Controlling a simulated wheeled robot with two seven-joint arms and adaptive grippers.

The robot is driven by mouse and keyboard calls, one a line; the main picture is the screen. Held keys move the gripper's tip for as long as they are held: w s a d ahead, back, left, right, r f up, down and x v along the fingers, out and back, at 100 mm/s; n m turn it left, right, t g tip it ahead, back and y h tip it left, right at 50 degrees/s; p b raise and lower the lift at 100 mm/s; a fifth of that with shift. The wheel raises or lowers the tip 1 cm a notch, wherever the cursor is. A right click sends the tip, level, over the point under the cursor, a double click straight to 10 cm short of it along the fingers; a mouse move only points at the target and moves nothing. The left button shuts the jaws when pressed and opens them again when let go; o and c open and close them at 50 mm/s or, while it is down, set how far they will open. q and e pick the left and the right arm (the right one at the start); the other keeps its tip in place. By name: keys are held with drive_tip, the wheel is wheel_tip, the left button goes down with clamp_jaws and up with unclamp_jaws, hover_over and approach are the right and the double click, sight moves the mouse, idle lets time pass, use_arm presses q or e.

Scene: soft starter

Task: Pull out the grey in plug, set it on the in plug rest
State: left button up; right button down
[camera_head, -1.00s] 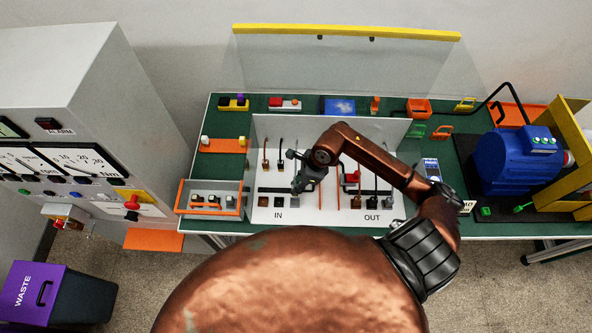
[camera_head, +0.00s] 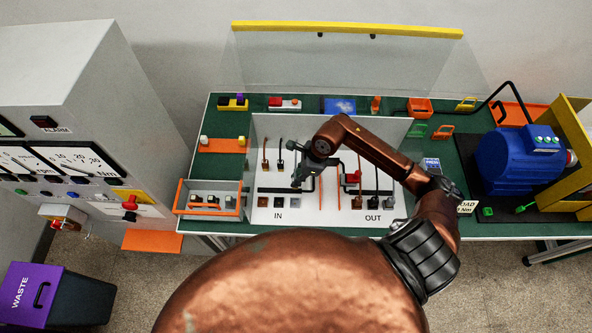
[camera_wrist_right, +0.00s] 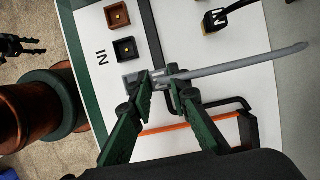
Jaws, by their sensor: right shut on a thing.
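My right gripper (camera_wrist_right: 162,82) is shut on the grey plug (camera_wrist_right: 172,73), over the IN side of the white panel (camera_head: 262,216). The grey plug's cable (camera_wrist_right: 245,62) runs off to the right in the wrist view. A grey block (camera_wrist_right: 130,82) shows at the plug's other end, in line with the brown IN socket (camera_wrist_right: 117,15) and black IN socket (camera_wrist_right: 125,50). I cannot tell whether the plug touches it. In the head view my right gripper (camera_head: 298,182) covers this spot. The in plug rest cannot be made out. A dark claw, apparently my left gripper (camera_wrist_right: 22,47), shows at the wrist view's left edge, its opening unclear.
The black plug (camera_wrist_right: 213,20) and brown plug (camera_head: 266,163) stand higher on the panel, off their sockets. An orange-edged tray (camera_head: 210,210) stands left; a blue motor (camera_head: 515,160) stands far right.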

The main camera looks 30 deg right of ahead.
drive_tip(key=shift+w+d+b, duration=0.45)
drive_tip(key=shift+w+d, duration=0.1)
drive_tip(key=shift+w, duration=0.3)
drive_tip(key=shift+w+d, duration=0.2)
drive_tip(key=shift+w, duration=0.1)
drive_tip(key=shift+w+d+b, duration=0.15)
drive_tip(key=shift+w+b, duration=0.15)
drive_tip(key=shift+b, duration=0.1)
drive_tip(key=shift+w+d, duration=0.15)
drive_tip(key=shift+w, duration=0.05)
drive_tip(key=shift+w+d+b, duration=0.25)
drive_tip(key=shift+w+b, duration=0.15)
drive_tip(key=shift+w+d, duration=0.15)
drive_tip(key=shift+w, duration=0.15)
drive_tip(key=shift+w+d+b, duration=0.4)
drive_tip(key=shift+w+b, duration=0.1)
drive_tip(key=shift+w, duration=0.15)
drive_tip(key=shift+w+d+b, duration=0.4)
drive_tip(key=shift+w+b, duration=0.1)
drive_tip(key=shift+w, duration=0.1)
drive_tip(key=shift+w+d, duration=0.2)
drive_tip(key=shift+w, duration=0.1)
drive_tip(key=shift+f+b, duration=1.15)
drive_tip(key=shift+b, duration=0.05)
